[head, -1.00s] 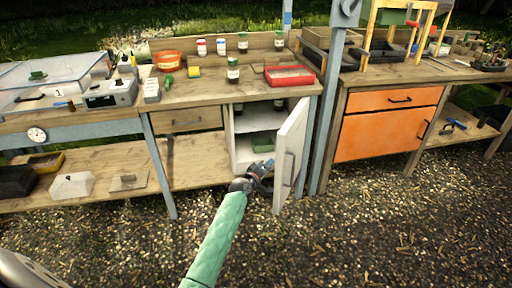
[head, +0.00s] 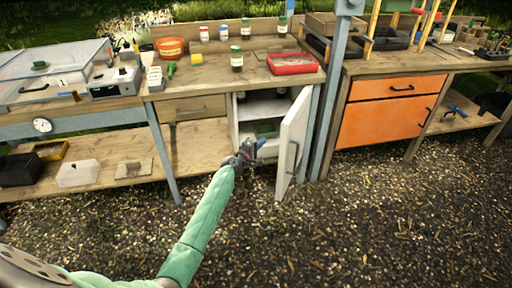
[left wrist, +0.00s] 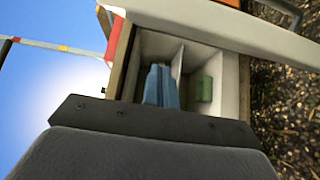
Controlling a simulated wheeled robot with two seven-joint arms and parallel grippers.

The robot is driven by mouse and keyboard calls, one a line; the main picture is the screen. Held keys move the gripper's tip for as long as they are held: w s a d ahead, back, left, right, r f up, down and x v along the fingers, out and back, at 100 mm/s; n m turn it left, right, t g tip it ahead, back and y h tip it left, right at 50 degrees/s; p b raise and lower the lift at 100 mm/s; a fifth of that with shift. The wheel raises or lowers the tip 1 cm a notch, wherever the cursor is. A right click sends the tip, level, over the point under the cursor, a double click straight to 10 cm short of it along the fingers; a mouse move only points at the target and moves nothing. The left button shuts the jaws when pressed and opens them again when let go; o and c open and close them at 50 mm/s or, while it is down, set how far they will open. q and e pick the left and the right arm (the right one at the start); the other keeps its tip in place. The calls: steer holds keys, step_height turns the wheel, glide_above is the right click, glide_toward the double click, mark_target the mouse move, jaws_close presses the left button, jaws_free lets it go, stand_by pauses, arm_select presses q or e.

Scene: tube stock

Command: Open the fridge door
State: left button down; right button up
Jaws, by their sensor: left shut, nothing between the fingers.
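The fridge is a small white cabinet (head: 236,118) under the wooden bench in the head view. Its white door (head: 292,148) stands open, swung out toward me on the right, with a dark handle on its outer face. My left gripper (head: 257,148) is in front of the opening, left of the door's free edge. It is shut and empty. In the left wrist view its blue fingers (left wrist: 162,86) are together and point into the fridge interior (left wrist: 205,60), with the door (left wrist: 235,25) across the top. I cannot tell whether they touch the door. My right gripper is out of view.
A green box (left wrist: 203,90) is inside the fridge. A red tray (head: 295,64) and a brown jar (head: 237,60) stand on the bench above. A grey post (head: 330,110) and an orange cabinet (head: 385,122) stand to the right. The gravel in front is clear.

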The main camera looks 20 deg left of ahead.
arm_select(q)
steer(key=w+d+p, duration=0.1)
steer(key=w+d, duration=0.2)
steer(key=d, duration=0.2)
steer(key=shift+w+p, duration=0.15)
steer(key=shift+p, duration=0.2)
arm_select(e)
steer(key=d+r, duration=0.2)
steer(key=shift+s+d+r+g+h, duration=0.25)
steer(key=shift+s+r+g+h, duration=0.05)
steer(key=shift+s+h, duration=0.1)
arm_select(q)
steer(key=shift+d, duration=0.1)
